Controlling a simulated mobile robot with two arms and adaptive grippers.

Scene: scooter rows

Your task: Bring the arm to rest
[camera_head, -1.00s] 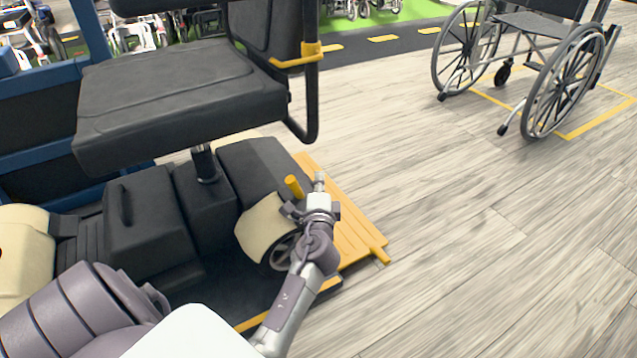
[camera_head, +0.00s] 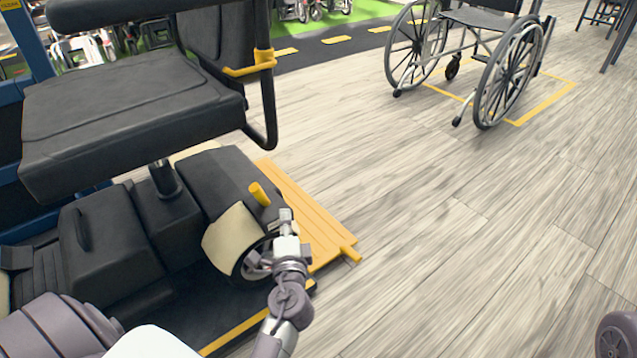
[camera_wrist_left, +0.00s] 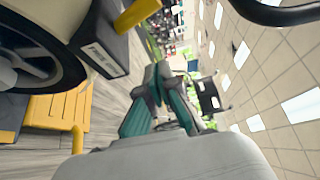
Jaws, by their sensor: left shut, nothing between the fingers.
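My left gripper (camera_head: 286,217) is in the lower middle of the head view, beside the rear wheel (camera_head: 255,262) of a mobility scooter. Its arm comes up from the bottom edge. In the left wrist view the fingers (camera_wrist_left: 158,75) come together at their tips, shut with nothing between them. The scooter has a black seat (camera_head: 125,105) and a beige fender (camera_head: 228,238). A yellow lever (camera_head: 259,194) stands just above the gripper in the head view; whether they touch, I cannot tell. My right gripper is not in view.
A yellow slatted platform (camera_head: 310,215) lies beside the scooter's wheel. A wheelchair (camera_head: 480,60) stands at the upper right inside a yellow floor outline. The wooden floor (camera_head: 440,230) between is clear.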

